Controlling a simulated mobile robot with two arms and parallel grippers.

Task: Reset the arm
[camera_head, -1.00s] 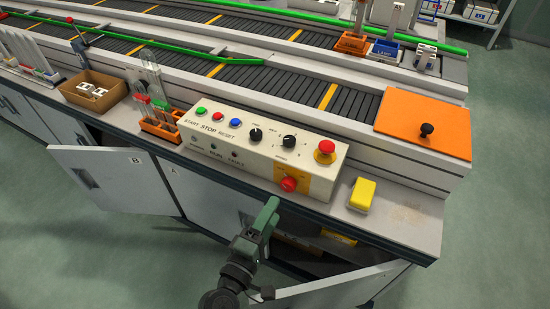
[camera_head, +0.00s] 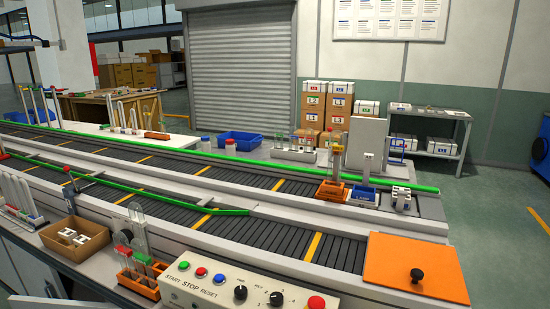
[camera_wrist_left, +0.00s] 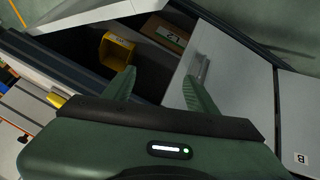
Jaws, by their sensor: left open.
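My left gripper (camera_wrist_left: 160,82) shows only in the left wrist view. Its two green fingers are spread apart with nothing between them. They point toward the open cabinet under the bench, where a yellow bin (camera_wrist_left: 117,52) sits inside. A pale door panel with a handle (camera_wrist_left: 205,85) is beyond the right finger. In the head view neither of my arms shows. My right gripper is in no view.
The control panel (camera_head: 215,284) sits at the bench front, cut off below. The orange plate with a black knob (camera_head: 398,262) is right of it. Conveyors (camera_head: 250,240) run behind. A cardboard box (camera_head: 75,238) and a tube rack (camera_head: 140,275) stand at left. Open floor lies right.

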